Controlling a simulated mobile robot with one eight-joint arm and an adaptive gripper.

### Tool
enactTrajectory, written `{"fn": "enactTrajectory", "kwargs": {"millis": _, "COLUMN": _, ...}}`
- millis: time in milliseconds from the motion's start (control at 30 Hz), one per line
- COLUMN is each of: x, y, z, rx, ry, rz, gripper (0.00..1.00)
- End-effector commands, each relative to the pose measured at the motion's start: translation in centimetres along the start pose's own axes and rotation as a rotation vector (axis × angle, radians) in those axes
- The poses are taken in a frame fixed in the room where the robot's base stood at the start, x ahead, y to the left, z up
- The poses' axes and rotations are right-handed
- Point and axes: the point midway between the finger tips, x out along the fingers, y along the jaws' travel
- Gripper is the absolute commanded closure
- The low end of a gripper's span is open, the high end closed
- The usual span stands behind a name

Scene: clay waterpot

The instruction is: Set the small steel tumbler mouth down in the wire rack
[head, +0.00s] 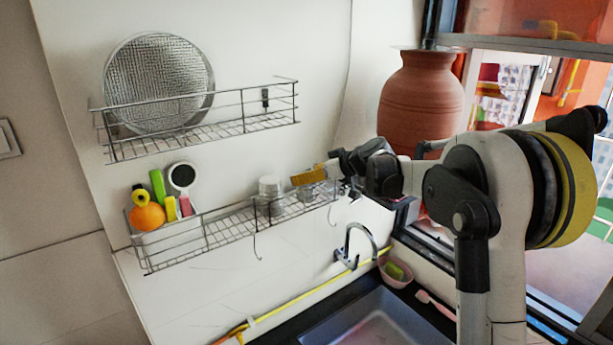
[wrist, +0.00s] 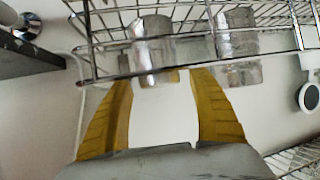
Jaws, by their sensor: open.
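The wire rack (head: 225,222) is the lower of two on the wall. A small steel tumbler (head: 305,191) stands in its right part, partly hidden by my gripper (head: 308,177). The tumbler also shows in the wrist view (wrist: 153,50), where the rack (wrist: 110,46) appears at the top. My gripper is open, its yellow fingertips (wrist: 160,76) on either side of the tumbler's near end, with gaps visible. I cannot tell which way its mouth faces. A second steel tumbler (head: 270,190) stands to the left in the rack; the wrist view shows it at right (wrist: 237,45).
A white caddy (head: 165,238) with an orange and brushes fills the rack's left end. Free rack lies between it and the tumblers. The upper rack (head: 200,130) holds a round steel plate (head: 158,85). A tap (head: 350,245) and sink are below; a clay pot (head: 420,100) stands right.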

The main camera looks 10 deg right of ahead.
Motion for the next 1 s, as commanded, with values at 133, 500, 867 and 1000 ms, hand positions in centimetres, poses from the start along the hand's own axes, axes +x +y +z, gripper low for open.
{"fn": "enactTrajectory", "kwargs": {"millis": 133, "x": -2.8, "y": 0.1, "z": 0.0, "rx": 0.001, "ry": -0.001, "rz": 0.002, "gripper": 0.3}}
{"fn": "enactTrajectory", "kwargs": {"millis": 500, "x": -10.1, "y": 0.1, "z": 0.0, "rx": 0.001, "ry": 0.0, "rz": 0.002, "gripper": 0.3}}
{"fn": "enactTrajectory", "kwargs": {"millis": 867, "x": -11.3, "y": 0.0, "z": 0.0, "rx": 0.0, "ry": 0.0, "rz": 0.0, "gripper": 0.3}}
{"fn": "enactTrajectory", "kwargs": {"millis": 1000, "x": -11.3, "y": 0.0, "z": 0.0, "rx": 0.0, "ry": 0.0, "rz": 0.0, "gripper": 0.3}}
